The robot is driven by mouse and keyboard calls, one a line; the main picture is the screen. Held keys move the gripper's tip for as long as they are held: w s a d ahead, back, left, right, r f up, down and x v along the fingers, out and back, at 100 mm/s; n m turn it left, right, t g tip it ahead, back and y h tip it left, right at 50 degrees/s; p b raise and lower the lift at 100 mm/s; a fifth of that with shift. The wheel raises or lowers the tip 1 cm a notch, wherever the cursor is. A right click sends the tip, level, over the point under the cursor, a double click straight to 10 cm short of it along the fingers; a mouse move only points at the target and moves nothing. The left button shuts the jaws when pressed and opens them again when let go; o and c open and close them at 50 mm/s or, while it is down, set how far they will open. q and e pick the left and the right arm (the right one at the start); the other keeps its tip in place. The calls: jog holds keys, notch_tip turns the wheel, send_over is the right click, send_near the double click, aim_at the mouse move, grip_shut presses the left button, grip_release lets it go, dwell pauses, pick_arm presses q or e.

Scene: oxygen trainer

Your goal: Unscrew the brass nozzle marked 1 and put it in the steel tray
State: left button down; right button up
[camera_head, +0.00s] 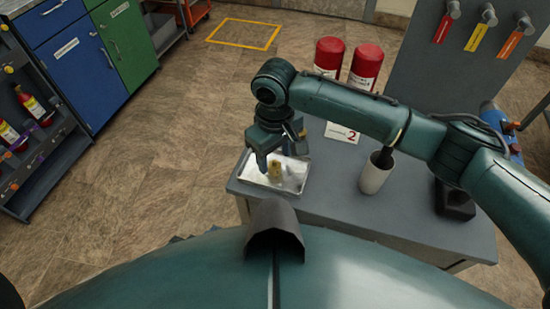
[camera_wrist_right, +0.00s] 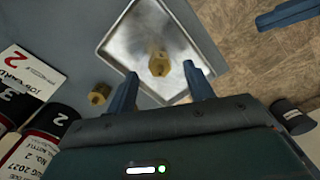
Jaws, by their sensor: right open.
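A brass nozzle (camera_wrist_right: 158,65) rests in the steel tray (camera_wrist_right: 104,46); any mark on it is unreadable. In the head view the nozzle (camera_head: 275,172) shows in the tray (camera_head: 297,186), just below my right gripper (camera_head: 277,155). In the right wrist view, the fingers of my right gripper (camera_wrist_right: 160,92) are spread, with nothing between their tips. They point toward the tray, over its near edge. A second brass piece (camera_wrist_right: 99,93) is outside the tray, beside its left corner. My left gripper cannot be made out.
Floor left of the table is clear.

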notch_tip(320, 180, up, 11)
dwell(0.8)
